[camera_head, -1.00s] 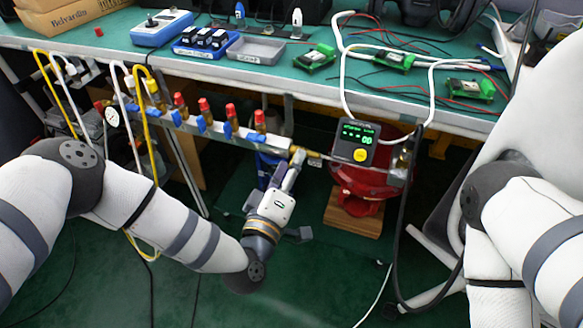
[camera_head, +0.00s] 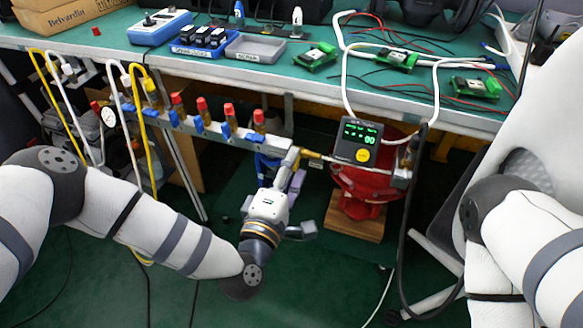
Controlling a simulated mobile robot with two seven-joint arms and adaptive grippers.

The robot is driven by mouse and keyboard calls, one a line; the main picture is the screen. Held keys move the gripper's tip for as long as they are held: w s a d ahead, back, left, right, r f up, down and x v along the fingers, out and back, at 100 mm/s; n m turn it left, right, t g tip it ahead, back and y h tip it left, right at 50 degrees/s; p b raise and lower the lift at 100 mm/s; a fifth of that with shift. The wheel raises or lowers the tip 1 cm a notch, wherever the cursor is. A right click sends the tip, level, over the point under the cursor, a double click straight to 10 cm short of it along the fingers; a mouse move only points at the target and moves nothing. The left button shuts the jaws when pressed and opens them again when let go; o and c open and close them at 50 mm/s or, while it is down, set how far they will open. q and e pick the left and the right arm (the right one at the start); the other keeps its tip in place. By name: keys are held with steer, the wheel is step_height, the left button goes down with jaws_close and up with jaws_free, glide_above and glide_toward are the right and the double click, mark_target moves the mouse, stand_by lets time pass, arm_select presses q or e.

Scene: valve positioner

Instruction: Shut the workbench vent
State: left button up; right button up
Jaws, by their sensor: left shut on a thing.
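A manifold rail with several red-capped brass valves and blue levers (camera_head: 228,131) runs under the front edge of the workbench. At its right end is a brass vent fitting (camera_head: 311,155), beside a display box with a yellow button (camera_head: 358,141). My left gripper (camera_head: 289,163) reaches up from below and is shut on the vent's handle at this fitting. The fingers hide most of the handle, so its exact angle is hard to tell. My right arm is at the right edge; its gripper is out of view.
A red device on a wooden block (camera_head: 355,222) stands under the bench, right of my left gripper. A black cable (camera_head: 405,240) hangs farther right. Yellow and white hoses (camera_head: 135,110) hang at the left. The bench top (camera_head: 290,80) holds trays and green boards. Green floor below is mostly open.

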arm_select(q)
steer(key=o, duration=1.2)
steer(key=shift+c, duration=0.2)
steer(key=v, duration=1.2)
